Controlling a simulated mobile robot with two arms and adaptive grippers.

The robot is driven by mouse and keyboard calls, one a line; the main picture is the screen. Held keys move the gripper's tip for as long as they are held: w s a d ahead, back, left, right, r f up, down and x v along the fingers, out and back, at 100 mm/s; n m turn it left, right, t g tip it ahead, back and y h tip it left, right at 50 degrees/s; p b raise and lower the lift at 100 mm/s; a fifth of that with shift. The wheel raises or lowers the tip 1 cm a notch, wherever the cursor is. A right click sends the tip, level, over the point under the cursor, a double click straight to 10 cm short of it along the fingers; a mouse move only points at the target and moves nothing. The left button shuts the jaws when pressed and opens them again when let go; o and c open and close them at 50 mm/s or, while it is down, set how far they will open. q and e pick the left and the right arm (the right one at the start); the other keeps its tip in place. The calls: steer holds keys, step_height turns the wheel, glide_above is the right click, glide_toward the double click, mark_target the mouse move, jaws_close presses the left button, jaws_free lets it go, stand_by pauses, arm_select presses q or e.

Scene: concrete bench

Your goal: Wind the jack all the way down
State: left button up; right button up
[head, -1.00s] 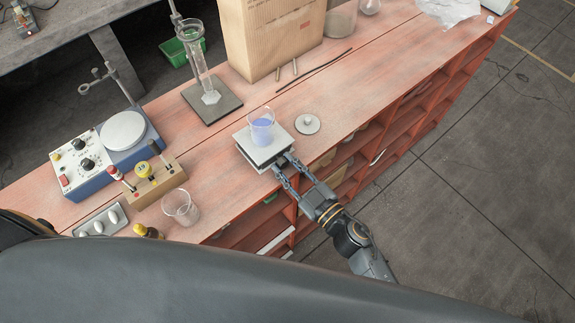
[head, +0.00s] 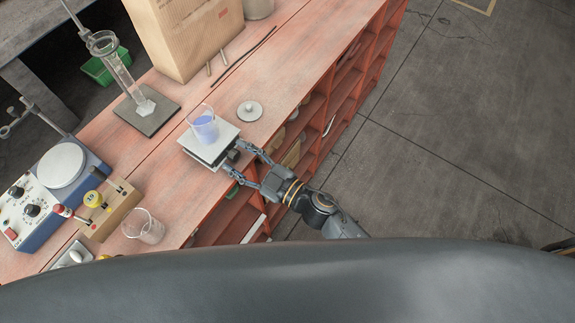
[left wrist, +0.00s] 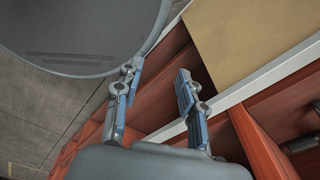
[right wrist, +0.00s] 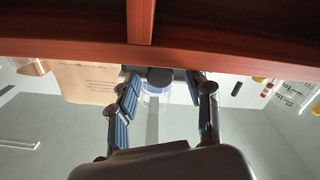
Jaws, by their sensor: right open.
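The jack (head: 198,156) is a small stand with a pale square top plate, low on the bench near its front edge. A beaker of blue liquid (head: 204,126) stands upright on the plate. The jack's dark knob (head: 233,156) faces the front edge and also shows in the right wrist view (right wrist: 160,77). My right gripper (head: 236,160) is open, its fingers spread on either side of the knob, with gaps visible. My left gripper (left wrist: 157,75) is open and empty by the bench's red shelving; it is not in the head view.
A glass cylinder on a stand (head: 122,78), a cardboard box (head: 190,35) and a small lid (head: 249,110) are farther back.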

arm_select(q)
steer(key=shift+w, duration=0.1)
arm_select(e)
steer(key=m, duration=0.4)
steer(key=b+v, duration=0.3)
steer(key=v, duration=1.1)
arm_select(q)
steer(key=shift+d+f, duration=0.1)
steer(key=shift+f, duration=1.35)
arm_select(e)
steer(key=w+d+f+m+h, duration=0.1)
steer(key=d+f+h, duration=0.3)
steer(key=f, duration=0.6)
steer(key=w+d+f+m+h, duration=0.2)
steer(key=d+f, duration=0.4)
steer(key=f, duration=0.5)
steer(key=shift+d+m+h, duration=0.25)
steer(key=shift+m+h, duration=0.65)
steer(key=shift+m, duration=0.1)
arm_select(q)
steer(key=shift+o, duration=1.1)
